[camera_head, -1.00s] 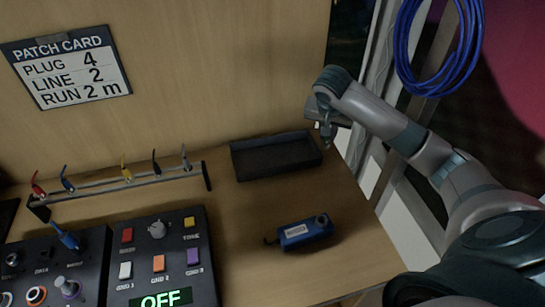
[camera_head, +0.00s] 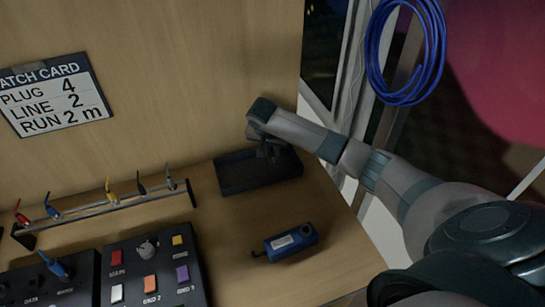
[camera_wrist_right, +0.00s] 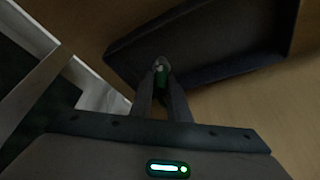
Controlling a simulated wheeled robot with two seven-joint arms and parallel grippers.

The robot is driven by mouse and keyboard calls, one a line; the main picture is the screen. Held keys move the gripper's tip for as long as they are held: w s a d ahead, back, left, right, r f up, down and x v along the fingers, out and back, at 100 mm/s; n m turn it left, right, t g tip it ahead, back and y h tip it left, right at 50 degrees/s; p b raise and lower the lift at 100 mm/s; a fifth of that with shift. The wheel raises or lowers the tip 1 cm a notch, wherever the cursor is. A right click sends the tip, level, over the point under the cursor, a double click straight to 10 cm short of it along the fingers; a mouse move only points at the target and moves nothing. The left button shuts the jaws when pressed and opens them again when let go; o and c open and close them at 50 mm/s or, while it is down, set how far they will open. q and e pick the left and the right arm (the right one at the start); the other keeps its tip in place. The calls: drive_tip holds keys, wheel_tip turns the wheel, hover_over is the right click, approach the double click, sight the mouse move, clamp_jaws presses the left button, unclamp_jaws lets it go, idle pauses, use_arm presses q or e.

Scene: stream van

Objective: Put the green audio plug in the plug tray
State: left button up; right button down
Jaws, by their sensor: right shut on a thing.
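The green audio plug (camera_wrist_right: 162,78) shows between the fingertips of my right gripper (camera_wrist_right: 160,72) in the right wrist view. The gripper is shut on it. The plug tray (camera_head: 232,186) is the dark, shallow, empty-looking tray on the wooden counter in the head view; its dark floor also shows in the right wrist view (camera_wrist_right: 215,50). In the head view my right gripper (camera_head: 268,152) is over the tray's right part, and the plug is too small and dark to make out there. My left gripper is not in view.
A rack (camera_head: 110,208) with several coloured plugs stands left of the tray. A control box (camera_head: 150,270) with buttons and a blue device (camera_head: 291,242) lie in front. A blue cable coil (camera_head: 405,95) hangs at upper right. Bare counter lies between tray and blue device.

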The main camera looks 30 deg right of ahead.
sight(272, 156)
idle(0.3)
drive_tip(key=shift+f+p, duration=0.75)
drive_tip(key=shift+f, duration=1.3)
drive_tip(key=shift+f, duration=0.15)
drive_tip(key=c, duration=1.7)
unclamp_jaws()
drive_tip(key=b+v, duration=0.2)
drive_tip(key=v, duration=1)
drive_tip(key=shift+w+d, duration=0.1)
